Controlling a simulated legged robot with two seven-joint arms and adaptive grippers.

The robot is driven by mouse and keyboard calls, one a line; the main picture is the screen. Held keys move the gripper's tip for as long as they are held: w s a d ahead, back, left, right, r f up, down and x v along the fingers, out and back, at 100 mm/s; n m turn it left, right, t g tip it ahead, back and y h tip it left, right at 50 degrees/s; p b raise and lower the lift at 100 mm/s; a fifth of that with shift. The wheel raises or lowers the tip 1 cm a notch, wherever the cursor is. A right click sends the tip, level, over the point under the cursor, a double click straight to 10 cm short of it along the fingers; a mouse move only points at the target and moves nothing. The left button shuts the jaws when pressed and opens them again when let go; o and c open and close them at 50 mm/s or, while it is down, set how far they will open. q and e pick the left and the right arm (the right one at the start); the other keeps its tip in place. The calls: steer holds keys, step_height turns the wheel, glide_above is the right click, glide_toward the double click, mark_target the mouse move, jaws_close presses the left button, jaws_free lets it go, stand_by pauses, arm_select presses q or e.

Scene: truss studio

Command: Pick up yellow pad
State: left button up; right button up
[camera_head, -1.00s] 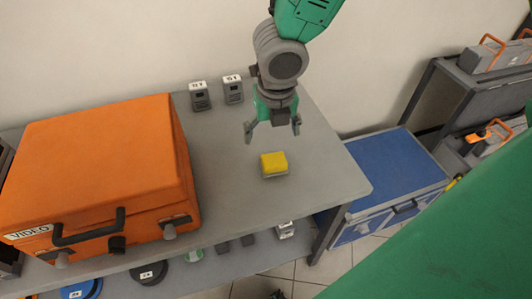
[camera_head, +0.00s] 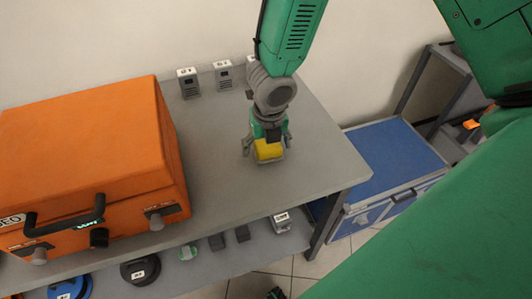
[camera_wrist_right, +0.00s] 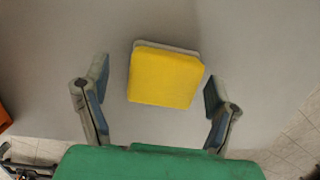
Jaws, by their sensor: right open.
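The yellow pad (camera_head: 269,151) lies on the grey table top, with a pale layer showing along one edge in the right wrist view (camera_wrist_right: 166,78). My right gripper (camera_head: 266,147) is open, pointing down at the pad. In the right wrist view its two fingers stand left and right of the pad, with a visible gap on each side. The pad is not held. In the head view the gripper partly hides the pad's far side. My left gripper is not in view.
A large orange case (camera_head: 85,150) stands on the table (camera_head: 215,165) to the left. Small grey boxes (camera_head: 189,83) stand along the wall. A blue-topped chest (camera_head: 395,160) is right of the table. A lower shelf holds several small items. The table around the pad is clear.

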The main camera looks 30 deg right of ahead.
steer(key=shift+d+f, duration=0.1)
steer(key=shift+d, duration=0.05)
steer(key=c, duration=0.3)
steer(key=shift+d, duration=0.2)
steer(key=c, duration=1.1)
steer(key=shift+a, duration=0.1)
steer(key=shift+r+p, duration=0.3)
steer(key=shift+r, duration=0.05)
step_height(320, 180, up, 9)
steer(key=p, duration=0.4)
steer(key=shift+r, duration=0.15)
